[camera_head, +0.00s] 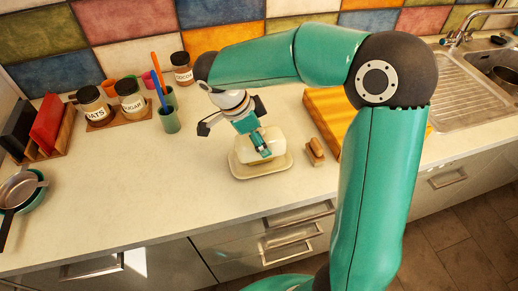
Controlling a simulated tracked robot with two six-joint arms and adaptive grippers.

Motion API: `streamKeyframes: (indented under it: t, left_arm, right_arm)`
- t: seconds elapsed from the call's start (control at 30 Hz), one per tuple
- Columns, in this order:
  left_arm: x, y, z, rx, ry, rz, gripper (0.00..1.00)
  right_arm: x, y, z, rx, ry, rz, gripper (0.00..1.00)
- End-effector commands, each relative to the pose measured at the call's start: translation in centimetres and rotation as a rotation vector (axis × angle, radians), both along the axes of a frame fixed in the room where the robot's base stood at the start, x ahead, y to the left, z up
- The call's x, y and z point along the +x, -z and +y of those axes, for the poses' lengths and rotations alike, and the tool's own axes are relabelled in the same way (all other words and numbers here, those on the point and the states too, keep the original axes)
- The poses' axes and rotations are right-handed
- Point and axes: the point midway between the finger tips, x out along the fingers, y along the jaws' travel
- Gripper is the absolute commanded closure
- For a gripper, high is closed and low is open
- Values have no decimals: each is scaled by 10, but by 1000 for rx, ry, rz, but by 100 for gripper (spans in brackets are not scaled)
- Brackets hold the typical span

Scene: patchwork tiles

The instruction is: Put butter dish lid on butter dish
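The butter dish (244,174) is a cream tray with a raised rim, lying on the counter near its front edge. A cream, rounded block-shaped cover, which looks like the lid (247,152), is over the tray. I cannot tell whether it rests fully on the tray or is slightly above it. My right gripper (262,149) reaches down from the upper left of the lid, and its tip meets the lid's top. Its dark side parts are spread, but the fingertips are too small to show whether they grip the lid. My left gripper is not in view.
A small wooden item (315,152) is close right of the dish, before a yellow cutting board (325,105). A cup with utensils (169,121) and jars (132,104) stand behind left. A pan (18,190) is far left; the left front counter is clear.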

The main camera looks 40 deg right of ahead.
Motion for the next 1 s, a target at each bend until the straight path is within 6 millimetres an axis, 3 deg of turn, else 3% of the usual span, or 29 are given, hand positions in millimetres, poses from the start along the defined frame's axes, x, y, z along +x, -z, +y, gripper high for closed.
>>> streamKeyframes:
  t: [0.4, 0.63, 0.67, 0.7, 0.8, 1.0]
  left_arm:
    - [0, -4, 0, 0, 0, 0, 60]
    - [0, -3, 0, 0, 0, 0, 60]
    - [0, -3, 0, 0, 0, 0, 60]
    - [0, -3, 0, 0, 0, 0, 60]
    - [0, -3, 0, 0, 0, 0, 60]
    - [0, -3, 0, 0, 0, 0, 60]
  right_arm:
    - [0, 43, 0, 0, -1, 2, 74]
    - [0, 45, 0, 0, 0, -1, 74]
    - [0, 46, 0, 0, -1, 0, 24]
    - [0, 46, 0, 0, -1, 0, 18]
    - [0, 45, 0, 0, -1, 0, 4]
    - [0, 45, 0, 0, -1, 0, 4]
